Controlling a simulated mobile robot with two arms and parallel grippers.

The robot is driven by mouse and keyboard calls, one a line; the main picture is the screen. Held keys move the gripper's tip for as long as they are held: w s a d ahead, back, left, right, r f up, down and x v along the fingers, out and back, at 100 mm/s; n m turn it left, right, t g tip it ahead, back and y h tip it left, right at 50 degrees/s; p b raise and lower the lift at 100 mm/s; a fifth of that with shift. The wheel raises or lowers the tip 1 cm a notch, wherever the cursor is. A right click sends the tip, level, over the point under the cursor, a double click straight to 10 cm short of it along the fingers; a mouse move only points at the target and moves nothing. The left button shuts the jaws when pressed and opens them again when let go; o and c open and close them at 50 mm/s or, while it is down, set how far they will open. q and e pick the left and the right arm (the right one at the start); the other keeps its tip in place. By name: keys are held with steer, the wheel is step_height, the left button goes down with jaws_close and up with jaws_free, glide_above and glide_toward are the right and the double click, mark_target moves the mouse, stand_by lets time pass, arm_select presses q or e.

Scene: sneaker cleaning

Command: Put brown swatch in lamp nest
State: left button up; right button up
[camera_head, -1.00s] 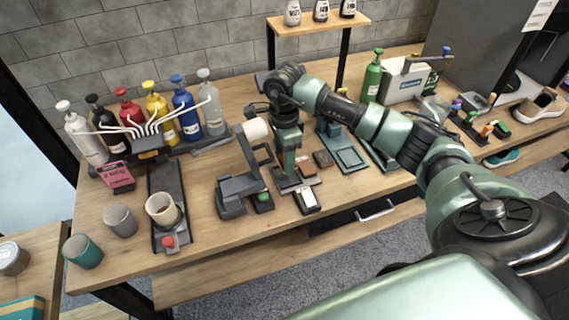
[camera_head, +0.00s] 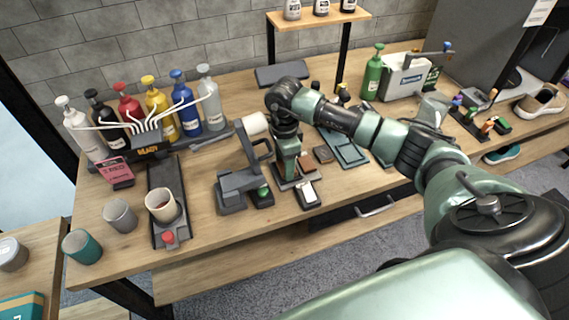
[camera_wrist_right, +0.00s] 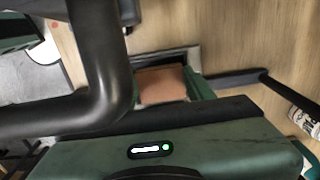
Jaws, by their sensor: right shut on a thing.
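The brown swatch (camera_head: 305,161) is a small flat reddish-brown piece at my right gripper (camera_head: 287,178). In the right wrist view the swatch (camera_wrist_right: 162,85) shows between the fingers, over a dark-rimmed tray (camera_wrist_right: 190,55). The gripper is shut on it, low over the tray; I cannot tell whether the swatch touches the tray. The finger on the left is mostly hidden in the wrist view. The dark desk lamp (camera_head: 238,183) stands just left of the gripper; I cannot make out its nest clearly. My left gripper is not in view.
A dark brown block (camera_head: 323,154) lies right of the gripper. A small dark device with a white face (camera_head: 308,191) sits at the table's front. A green-button box (camera_head: 262,194) is beside the lamp. Pump bottles (camera_head: 160,105) and cups (camera_head: 120,216) stand left.

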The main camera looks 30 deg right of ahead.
steer(key=o, duration=1.3)
steer(key=shift+s+f, duration=0.1)
steer(key=shift+f, duration=0.2)
steer(key=shift+s+a, duration=0.1)
steer(key=shift+s, duration=0.05)
steer(key=shift+r+p, duration=0.25)
steer(key=shift+p, duration=0.05)
steer(key=shift+r+p, duration=0.45)
steer(key=shift+w+r+b, duration=0.2)
steer(key=shift+r+b, duration=1.55)
steer(key=shift+r, duration=4.35)
